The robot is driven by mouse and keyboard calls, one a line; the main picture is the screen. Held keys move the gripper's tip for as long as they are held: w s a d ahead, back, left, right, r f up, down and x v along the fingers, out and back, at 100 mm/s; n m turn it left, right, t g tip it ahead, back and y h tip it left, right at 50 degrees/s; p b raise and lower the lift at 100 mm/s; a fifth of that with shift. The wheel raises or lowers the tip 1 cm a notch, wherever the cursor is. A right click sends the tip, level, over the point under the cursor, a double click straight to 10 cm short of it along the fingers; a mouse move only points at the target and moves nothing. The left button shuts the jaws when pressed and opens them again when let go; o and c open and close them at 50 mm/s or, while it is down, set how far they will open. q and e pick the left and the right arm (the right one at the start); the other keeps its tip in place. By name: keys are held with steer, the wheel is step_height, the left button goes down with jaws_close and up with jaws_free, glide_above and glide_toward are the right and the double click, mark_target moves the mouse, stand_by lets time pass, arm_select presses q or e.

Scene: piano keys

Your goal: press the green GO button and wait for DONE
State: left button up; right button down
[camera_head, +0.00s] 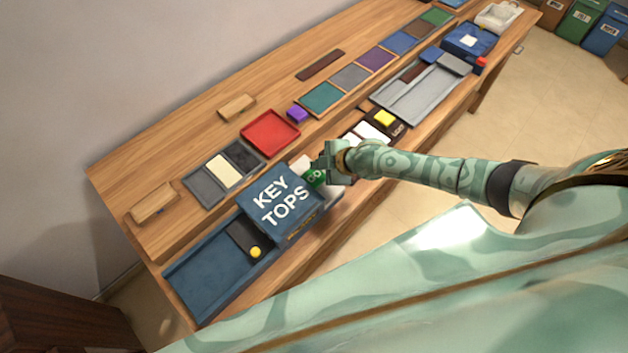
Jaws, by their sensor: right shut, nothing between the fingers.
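The green GO button (315,178) sits on the workbench just right of the blue KEY TOPS box (280,205), with part of its white lettering showing. My right gripper (322,166) is shut and empty, right at the button and partly covering it. I cannot tell whether the fingers touch the button or hang just above it. No DONE sign can be read in this view. My left gripper is out of view.
A red tray (270,132) lies behind the button. A blue tray (185,280) is at the near left.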

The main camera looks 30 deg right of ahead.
mark_target(310, 174)
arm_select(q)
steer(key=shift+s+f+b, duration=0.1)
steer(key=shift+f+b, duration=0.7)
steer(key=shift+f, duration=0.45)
arm_select(e)
steer(key=shift+f, duration=1.3)
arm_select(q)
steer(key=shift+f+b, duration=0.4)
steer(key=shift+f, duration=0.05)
arm_select(e)
steer(key=shift+f, duration=0.4)
arm_select(q)
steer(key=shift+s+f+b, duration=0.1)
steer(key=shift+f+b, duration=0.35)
steer(key=shift+b, duration=0.05)
arm_select(e)
steer(key=shift+f, duration=0.5)
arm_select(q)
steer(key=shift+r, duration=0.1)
arm_select(e)
steer(key=shift+r, duration=0.1)
arm_select(q)
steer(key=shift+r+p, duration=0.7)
steer(key=shift+p, duration=0.1)
arm_select(e)
steer(key=shift+r, duration=0.85)
